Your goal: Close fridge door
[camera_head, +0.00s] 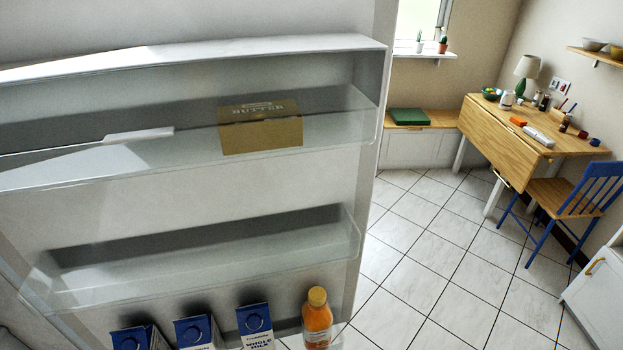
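The fridge door (200,205) stands open and fills the left and middle of the head view, its inner side facing me. Its upper clear shelf holds a yellow butter box (260,127). The middle shelf (200,265) looks empty. The bottom shelf holds several blue and white milk cartons (255,325) and an orange juice bottle (317,318) with a yellow cap. The fridge body cannot be made out for certain. My gripper is not in view.
White floor tiles (440,240) are clear right of the door. A wooden table (515,140) with small items and a blue chair (585,195) stand at the far right. A white cabinet (600,285) is at the right edge. A low bench (415,145) is under the window.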

